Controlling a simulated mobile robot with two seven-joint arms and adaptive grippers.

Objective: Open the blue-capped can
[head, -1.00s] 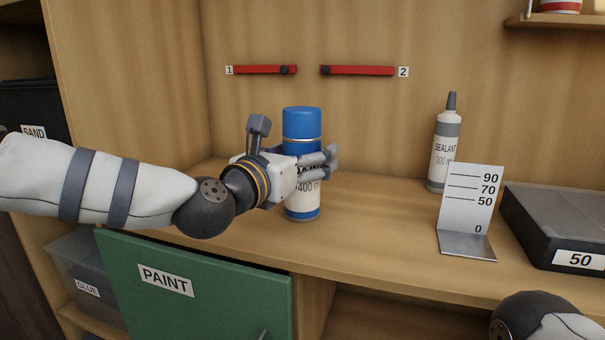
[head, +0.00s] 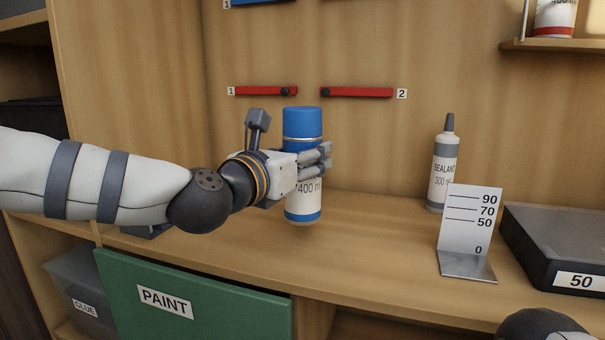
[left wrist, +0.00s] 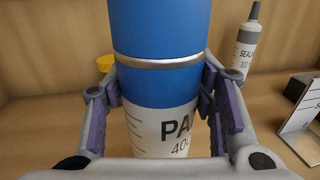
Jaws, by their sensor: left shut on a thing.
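The can (head: 303,203) is white with a blue cap (head: 302,122), a silver ring below the cap and a blue band near its base. It is upright, with the cap on. My left gripper (head: 318,161) is shut around the can's upper body, just below the cap, and holds it slightly above the workbench (head: 385,240). In the left wrist view, the can (left wrist: 155,128) stands between both fingers, and its top is cut off by the frame. My right gripper is not in view.
A sealant tube (head: 443,170), a measuring stand (head: 469,230) and a dark box marked 50 (head: 560,240) stand to the right. Two red bars (head: 357,92) are on the back wall. A yellow object (left wrist: 105,63) shows behind the can. Bench between can and stand is clear.

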